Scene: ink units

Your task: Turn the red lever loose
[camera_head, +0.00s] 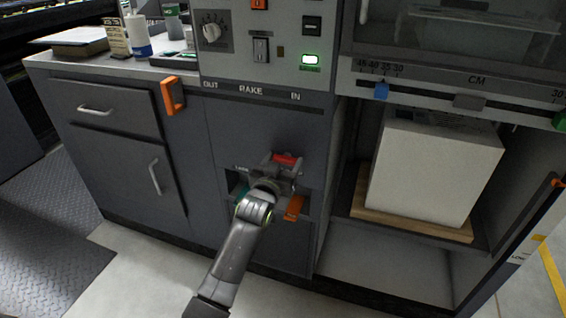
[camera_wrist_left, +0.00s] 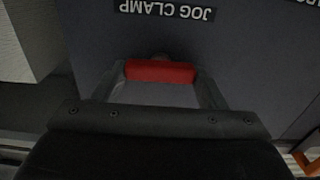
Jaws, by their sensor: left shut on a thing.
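The red lever (camera_head: 286,159) is on the dark front of the machine cabinet, below the RAKE label. My left gripper (camera_head: 282,168) reaches it from below and is shut on it. In the left wrist view the red lever (camera_wrist_left: 160,71) lies crosswise between the two grey fingers of the left gripper (camera_wrist_left: 163,82). A JOG CLAMP label (camera_wrist_left: 167,10) shows upside down beside it. The lever's pivot is hidden, so I cannot tell how far it is turned. My right gripper is not in view.
An orange lever (camera_head: 294,208) and a teal part (camera_head: 240,192) sit close to my left arm. Another orange handle (camera_head: 172,95) is further left. A white block (camera_head: 434,170) on a wooden board (camera_head: 410,229) stands in the open bay to the right.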

